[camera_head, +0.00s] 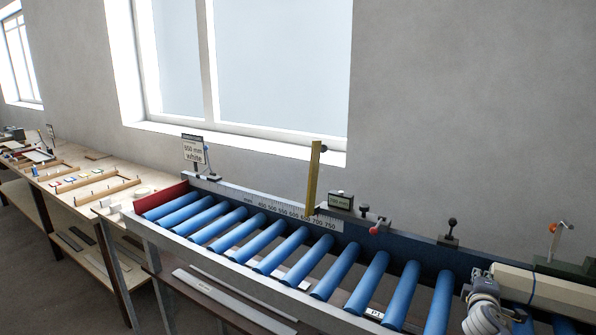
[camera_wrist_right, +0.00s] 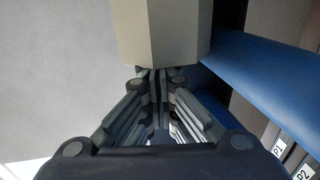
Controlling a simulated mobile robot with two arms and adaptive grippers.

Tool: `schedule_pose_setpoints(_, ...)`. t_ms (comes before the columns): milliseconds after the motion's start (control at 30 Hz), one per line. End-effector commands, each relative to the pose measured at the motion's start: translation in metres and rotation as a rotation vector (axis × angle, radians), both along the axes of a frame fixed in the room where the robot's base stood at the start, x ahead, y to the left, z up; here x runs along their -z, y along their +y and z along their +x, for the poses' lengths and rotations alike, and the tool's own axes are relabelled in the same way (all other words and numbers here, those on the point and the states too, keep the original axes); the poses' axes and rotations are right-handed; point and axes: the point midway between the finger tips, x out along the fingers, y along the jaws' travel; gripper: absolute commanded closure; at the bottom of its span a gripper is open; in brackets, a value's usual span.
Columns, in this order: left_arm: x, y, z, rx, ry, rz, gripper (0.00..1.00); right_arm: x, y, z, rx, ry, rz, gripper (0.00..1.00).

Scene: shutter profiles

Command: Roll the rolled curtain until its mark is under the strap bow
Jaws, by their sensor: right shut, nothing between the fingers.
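The rolled curtain (camera_head: 560,291) is a beige faceted roll lying on the blue rollers at the right edge of the head view. Its near end fills the top of the right wrist view (camera_wrist_right: 165,32). A thin dark blue bow (camera_head: 533,287) arches over the roll; it looks like the strap bow. I cannot make out a mark on the curtain. My right gripper (camera_head: 478,280) is at the left end of the roll; in the wrist view its fingers (camera_wrist_right: 158,80) are shut and empty, close to the curtain's end face. Whether they touch it I cannot tell. My left gripper is out of view.
The roller conveyor (camera_head: 172,241) runs leftward with bare blue rollers and a red end stop (camera_head: 160,196). A yellow upright (camera_head: 313,178), a small display (camera_head: 340,201) and black-knobbed clamps (camera_head: 450,232) stand along its back rail. A workbench (camera_head: 130,172) with small parts stands far left.

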Motion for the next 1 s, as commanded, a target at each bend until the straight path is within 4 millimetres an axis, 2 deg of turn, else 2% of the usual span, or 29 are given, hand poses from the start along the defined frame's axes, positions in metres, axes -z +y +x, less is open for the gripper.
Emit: schedule_pose_setpoints(1000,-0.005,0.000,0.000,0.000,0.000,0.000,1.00,-0.001,-0.013,-0.008,0.000,0.000,-0.001,1.00)
